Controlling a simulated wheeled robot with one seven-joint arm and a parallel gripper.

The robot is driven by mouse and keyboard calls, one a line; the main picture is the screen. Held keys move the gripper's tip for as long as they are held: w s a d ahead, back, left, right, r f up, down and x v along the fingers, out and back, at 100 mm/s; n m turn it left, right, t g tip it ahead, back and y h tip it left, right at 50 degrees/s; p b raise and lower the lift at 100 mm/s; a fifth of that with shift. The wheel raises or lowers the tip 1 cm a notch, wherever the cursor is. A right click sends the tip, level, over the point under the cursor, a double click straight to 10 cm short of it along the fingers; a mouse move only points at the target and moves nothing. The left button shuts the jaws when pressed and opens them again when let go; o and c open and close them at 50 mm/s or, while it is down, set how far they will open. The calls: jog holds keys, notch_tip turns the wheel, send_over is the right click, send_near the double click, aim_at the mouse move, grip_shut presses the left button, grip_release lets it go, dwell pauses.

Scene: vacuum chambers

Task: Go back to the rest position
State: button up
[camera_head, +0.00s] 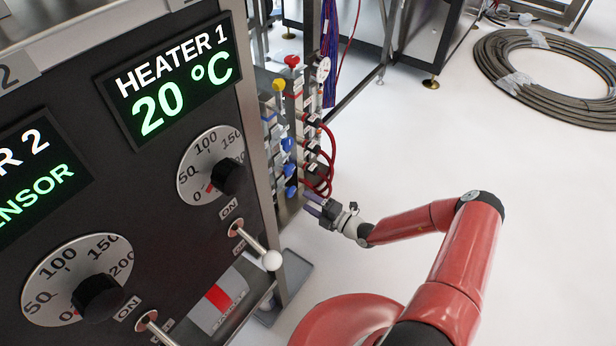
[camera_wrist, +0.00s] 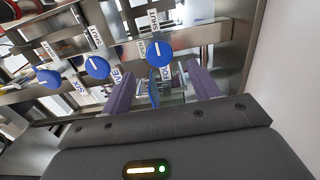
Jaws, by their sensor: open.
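My gripper (camera_head: 316,205) is at the end of my red arm, low beside the rack with valves and red hoses, right of the heater panel. In the wrist view my gripper (camera_wrist: 160,90) shows two purple fingers spread apart. A blue knob (camera_wrist: 158,50) lies just past the fingertips, with a blue vertical part below it, between the fingers in the picture. I cannot tell whether the fingers touch it. No object is clearly held.
The heater panel (camera_head: 150,155) stands close on the left, with a white-tipped lever (camera_head: 272,260) sticking out. More blue knobs (camera_wrist: 97,67) line the metal rail. A cable coil (camera_head: 512,82) lies far right. White floor (camera_head: 410,140) is open beyond my arm.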

jog(key=s+r+n+g+h+p, duration=0.1)
jog(key=s+r+n+g+h, duration=0.2)
jog(key=r+n, duration=0.6)
jog(key=s+d+r+n+g+p, duration=0.1)
jog(key=s+r+n+g+p, duration=0.1)
jog(key=s+r+n+g, duration=0.45)
jog(key=s+r+n+g+h+p, duration=0.1)
jog(key=r+n+g+h, duration=0.1)
jog(key=r+n, duration=0.9)
jog(key=s+d+r+n+t+h+p, duration=0.2)
jog(key=s+r+n, duration=0.6)
jog(key=r, duration=0.5)
jog(key=s+d+r+n+t+h+p, duration=0.3)
jog(key=s+d+r+n+h, duration=0.4)
jog(key=s+r, duration=0.4)
notch_tip(320, 180, up, 2)
jog(key=shift+d+r+n+t, duration=0.1)
jog(key=shift+d+n+t, duration=0.45)
jog(key=shift+n, duration=0.4)
jog(key=shift+s, duration=0.1)
